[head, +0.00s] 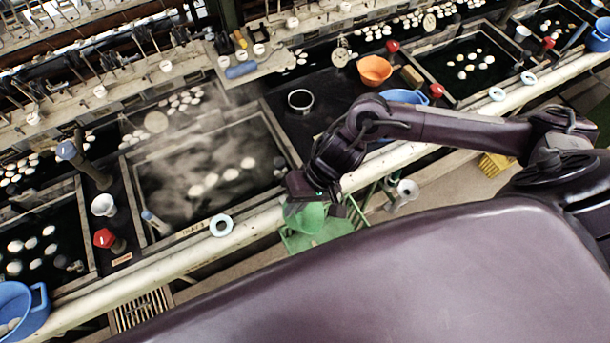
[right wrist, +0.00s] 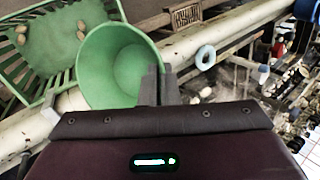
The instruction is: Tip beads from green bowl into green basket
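The green bowl (right wrist: 125,62) is held in my right gripper (right wrist: 160,88), whose fingers are closed on its rim in the right wrist view. Its mouth faces the wrist camera, and its visible inside looks empty. In the head view the bowl (head: 302,216) hangs under my right gripper (head: 318,203), past the front rail. The green basket (right wrist: 48,56), with slatted sides, is beside and beyond the bowl in the right wrist view. Several tan oval beads (right wrist: 81,30) lie in it. In the head view the basket (head: 335,231) is partly hidden. My left gripper is out of view.
A pale rail (head: 180,262) runs along the front of the basins. A steaming basin (head: 205,170) with white cocoons is behind it. An orange bowl (head: 374,70), a blue bowl (head: 404,96) and a yellow basket (head: 496,165) are further right.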

